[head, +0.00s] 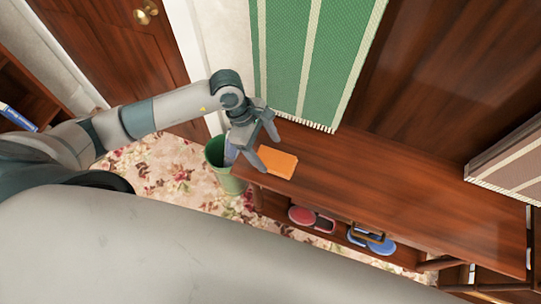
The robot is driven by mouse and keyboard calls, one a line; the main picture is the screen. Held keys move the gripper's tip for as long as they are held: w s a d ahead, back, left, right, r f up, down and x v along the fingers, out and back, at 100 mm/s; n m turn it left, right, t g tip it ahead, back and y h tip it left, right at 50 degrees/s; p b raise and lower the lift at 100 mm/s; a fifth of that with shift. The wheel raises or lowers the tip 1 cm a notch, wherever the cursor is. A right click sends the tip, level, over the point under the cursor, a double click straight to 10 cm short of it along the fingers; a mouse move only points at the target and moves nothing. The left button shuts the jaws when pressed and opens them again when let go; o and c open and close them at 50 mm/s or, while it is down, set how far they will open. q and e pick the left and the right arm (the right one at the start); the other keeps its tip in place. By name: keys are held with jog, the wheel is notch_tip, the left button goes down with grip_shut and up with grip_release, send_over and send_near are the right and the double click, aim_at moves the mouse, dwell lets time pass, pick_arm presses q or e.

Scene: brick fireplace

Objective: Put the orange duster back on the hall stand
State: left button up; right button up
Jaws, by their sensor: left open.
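The orange duster (279,163) lies flat on the left end of the wooden hall stand top (390,190). My left gripper (265,153) is open just beside the duster, with its fingers over the left end of the stand. One finger appears to overlap the duster's left edge, and I cannot tell whether they touch. My right gripper is not in view.
A green bin (218,159) stands on the floral carpet left of the stand. Red shoes (303,215) and blue shoes (371,241) sit on the lower shelf. A green striped cloth (300,60) hangs behind. The stand's top is clear right of the duster.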

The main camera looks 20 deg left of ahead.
pick_arm(q)
jog(key=b+v, duration=0.2)
jog(key=v, duration=0.5)
jog(key=shift+r, duration=0.25)
